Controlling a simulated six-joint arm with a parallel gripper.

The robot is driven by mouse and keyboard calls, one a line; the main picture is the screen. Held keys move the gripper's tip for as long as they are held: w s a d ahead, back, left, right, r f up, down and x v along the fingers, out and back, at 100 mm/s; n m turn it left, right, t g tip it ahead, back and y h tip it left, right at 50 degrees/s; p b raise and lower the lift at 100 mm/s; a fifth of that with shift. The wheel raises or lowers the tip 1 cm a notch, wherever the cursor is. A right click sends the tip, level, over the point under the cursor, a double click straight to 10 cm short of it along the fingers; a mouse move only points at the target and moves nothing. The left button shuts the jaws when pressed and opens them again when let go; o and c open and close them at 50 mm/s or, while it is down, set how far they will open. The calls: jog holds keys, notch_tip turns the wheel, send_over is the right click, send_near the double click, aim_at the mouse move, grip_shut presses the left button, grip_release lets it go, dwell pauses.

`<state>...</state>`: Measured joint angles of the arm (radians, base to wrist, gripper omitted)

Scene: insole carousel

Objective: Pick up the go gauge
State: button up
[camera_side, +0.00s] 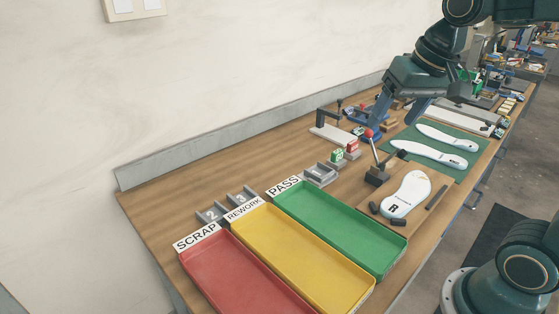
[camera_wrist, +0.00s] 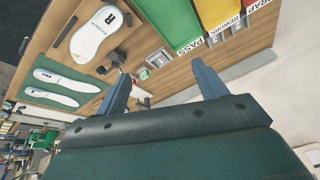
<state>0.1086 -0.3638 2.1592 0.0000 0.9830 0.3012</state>
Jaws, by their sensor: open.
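A small green block with white marking (camera_side: 337,155), which looks like the go gauge, stands on the bench behind the trays. It also shows in the wrist view (camera_wrist: 143,74), between my fingertips in the picture but well beyond them. A similar red block (camera_side: 352,145) stands just to its right in the side view. My gripper (camera_side: 392,121) is open and empty, above the bench and to the upper right of the green block. Its two blue fingers also show in the wrist view (camera_wrist: 160,70). The lettering on the blocks is too small to read surely.
Red scrap (camera_side: 235,275), yellow rework (camera_side: 300,262) and green pass (camera_side: 345,232) trays fill the front. Grey holders (camera_side: 318,174) stand behind them. A post with a red knob (camera_side: 374,168) and an insole (camera_side: 405,195) are close by. More insoles lie on a green mat (camera_side: 458,173).

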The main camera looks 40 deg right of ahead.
jog(key=w+d+m+g, duration=0.1)
jog(key=w+d+m, duration=0.25)
jog(key=w, duration=0.45)
jog(key=m+g, duration=0.3)
jog(key=m, duration=0.7)
send_over(339, 151)
notch_tip(339, 151, down, 15)
jog(key=shift+w+d+f, duration=0.1)
jog(key=shift+f, duration=0.1)
jog(key=shift+f, duration=4.2)
jog(key=shift+f, duration=2.6)
